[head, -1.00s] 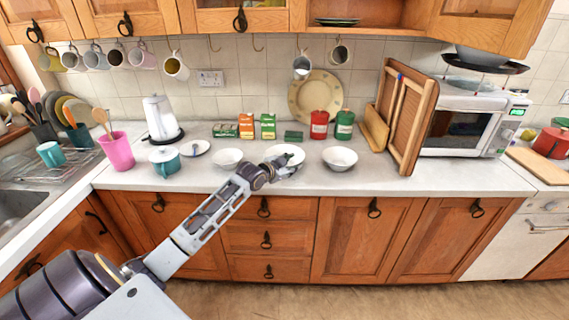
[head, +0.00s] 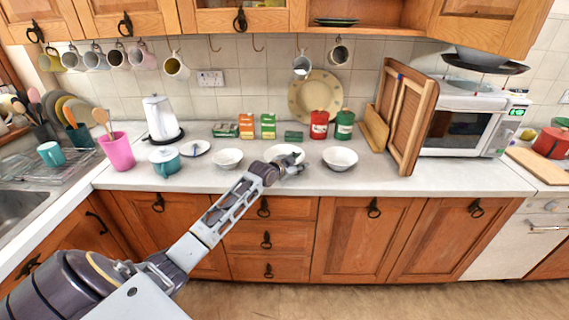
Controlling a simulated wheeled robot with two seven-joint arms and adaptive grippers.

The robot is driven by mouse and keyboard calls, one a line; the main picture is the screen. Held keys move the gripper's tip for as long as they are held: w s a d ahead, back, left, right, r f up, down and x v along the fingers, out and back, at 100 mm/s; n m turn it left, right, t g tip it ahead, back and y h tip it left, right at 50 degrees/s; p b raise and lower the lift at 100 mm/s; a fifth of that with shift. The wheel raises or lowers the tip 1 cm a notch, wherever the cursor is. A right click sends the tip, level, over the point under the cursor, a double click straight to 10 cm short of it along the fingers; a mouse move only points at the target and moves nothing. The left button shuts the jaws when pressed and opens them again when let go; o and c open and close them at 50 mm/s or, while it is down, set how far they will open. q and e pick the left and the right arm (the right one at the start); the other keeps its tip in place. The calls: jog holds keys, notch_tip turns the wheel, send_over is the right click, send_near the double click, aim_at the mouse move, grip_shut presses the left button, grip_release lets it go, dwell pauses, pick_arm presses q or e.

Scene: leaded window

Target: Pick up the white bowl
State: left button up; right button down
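Three white bowls stand in a row on the counter: a left bowl (head: 227,159), a middle bowl (head: 284,149) and a right bowl (head: 340,159). My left arm reaches in from the lower left. My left gripper (head: 293,165) is at the front of the middle bowl and hides part of its near side. The gripper is small and dark here, so I cannot tell whether its fingers are open or touch the rim. My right gripper is not in view.
The white counter (head: 440,183) is clear to the right of the bowls. A teal pot (head: 165,162) and a small plate (head: 196,148) stand to the left. Small boxes, a red canister (head: 319,124) and a green canister (head: 344,125) stand behind, near the wall.

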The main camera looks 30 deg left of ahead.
pick_arm(q)
grip_shut()
jog(key=shift+r, duration=0.7)
notch_tip(320, 180, up, 8)
jog(key=shift+f, duration=0.15)
jog(key=shift+r, duration=0.55)
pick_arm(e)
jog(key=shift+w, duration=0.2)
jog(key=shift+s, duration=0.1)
